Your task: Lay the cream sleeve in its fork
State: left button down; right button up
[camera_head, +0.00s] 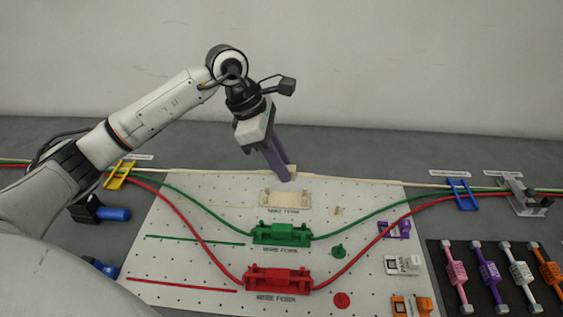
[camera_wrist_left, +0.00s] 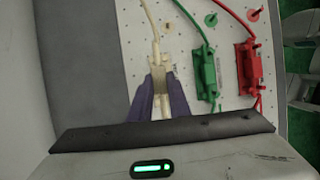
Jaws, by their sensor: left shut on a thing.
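My left gripper (camera_head: 288,176) has purple fingers and is shut on the cream sleeve, which shows between the fingertips in the left wrist view (camera_wrist_left: 158,78). The sleeve sits on a cream cable (camera_head: 350,178) that runs left and right across the back of the board. The cream fork (camera_head: 286,199) is on the board, in front of and below the fingertips in the head view, and it looks empty. The sleeve is behind the fork and apart from it. The fingers hide part of the sleeve. My right gripper is not in view.
A green fork (camera_head: 282,234) and a red fork (camera_head: 277,279) stand nearer, with green and red cables running through them. A yellow clip (camera_head: 120,175) and a blue clip (camera_head: 460,194) hold the cables at the sides. Coloured parts lie in a dark tray (camera_head: 475,300) at right.

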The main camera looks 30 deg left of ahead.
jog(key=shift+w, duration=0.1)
pick_arm(q)
jog(key=shift+f+b, duration=0.25)
jog(key=shift+b, duration=0.1)
jog(key=shift+f+b, duration=0.75)
jog(key=shift+f, duration=0.5)
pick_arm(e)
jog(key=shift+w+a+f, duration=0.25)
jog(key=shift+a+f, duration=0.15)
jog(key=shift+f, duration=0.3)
pick_arm(q)
jog(key=shift+b, duration=0.4)
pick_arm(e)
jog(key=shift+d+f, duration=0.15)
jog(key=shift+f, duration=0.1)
pick_arm(q)
jog(key=shift+f, duration=0.15)
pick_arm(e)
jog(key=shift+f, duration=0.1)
pick_arm(q)
jog(key=shift+f+b, duration=0.6)
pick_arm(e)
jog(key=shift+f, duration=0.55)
